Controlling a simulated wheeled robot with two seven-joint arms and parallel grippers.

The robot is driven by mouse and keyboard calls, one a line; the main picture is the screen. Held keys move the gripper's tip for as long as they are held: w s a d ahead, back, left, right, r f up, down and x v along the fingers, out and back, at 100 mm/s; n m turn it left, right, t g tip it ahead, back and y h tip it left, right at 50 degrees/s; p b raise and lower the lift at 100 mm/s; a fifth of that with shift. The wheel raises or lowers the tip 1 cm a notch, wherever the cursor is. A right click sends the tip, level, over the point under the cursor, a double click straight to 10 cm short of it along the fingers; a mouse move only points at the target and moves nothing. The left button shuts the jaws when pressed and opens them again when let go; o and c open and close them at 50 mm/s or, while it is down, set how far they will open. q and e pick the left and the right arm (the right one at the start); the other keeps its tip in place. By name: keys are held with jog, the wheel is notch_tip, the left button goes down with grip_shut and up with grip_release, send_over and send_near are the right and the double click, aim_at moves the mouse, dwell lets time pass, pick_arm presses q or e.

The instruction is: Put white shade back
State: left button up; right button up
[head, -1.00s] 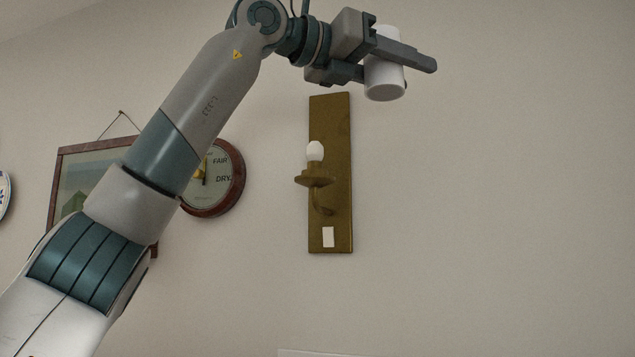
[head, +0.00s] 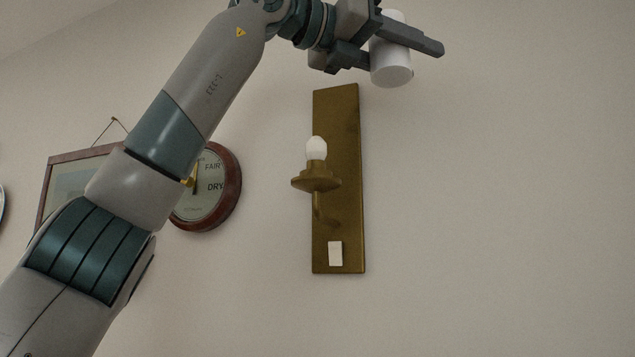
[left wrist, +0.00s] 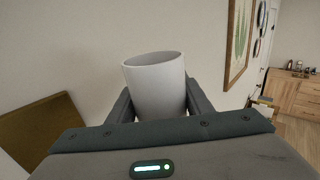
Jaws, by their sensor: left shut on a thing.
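My left gripper (head: 398,45) is shut on the white shade (head: 391,64), a plain white cylinder held near the top of the head view. The shade also shows between the two fingers in the left wrist view (left wrist: 155,88). The brass wall lamp's back plate (head: 347,140) is fixed to the wall below and to the left of the shade. Its bare white bulb (head: 316,149) stands upright on a brass cup (head: 316,180) on a short arm. The shade is above and to the right of the bulb, apart from it. My right gripper is not in view.
A round barometer (head: 211,188) and a framed picture (head: 70,178) hang left of the lamp, partly behind my left arm. The wall right of the lamp is bare. The left wrist view shows a wooden cabinet (left wrist: 296,95) and another framed picture (left wrist: 238,40) at the right.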

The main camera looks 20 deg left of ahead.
aim_at(340, 135)
pick_arm(q)
jog(key=a+f+p, duration=0.1)
jog(key=a+f, duration=0.6)
jog(key=a, duration=0.4)
jog(key=shift+w+a, duration=0.35)
jog(key=shift+w, duration=0.1)
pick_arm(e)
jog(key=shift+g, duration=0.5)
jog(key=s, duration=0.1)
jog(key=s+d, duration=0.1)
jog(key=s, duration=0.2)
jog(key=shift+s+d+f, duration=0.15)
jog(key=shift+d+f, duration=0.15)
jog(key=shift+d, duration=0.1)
pick_arm(q)
jog(key=shift+f, duration=0.1)
notch_tip(340, 135, down, 4)
jog(key=shift+p, duration=0.4)
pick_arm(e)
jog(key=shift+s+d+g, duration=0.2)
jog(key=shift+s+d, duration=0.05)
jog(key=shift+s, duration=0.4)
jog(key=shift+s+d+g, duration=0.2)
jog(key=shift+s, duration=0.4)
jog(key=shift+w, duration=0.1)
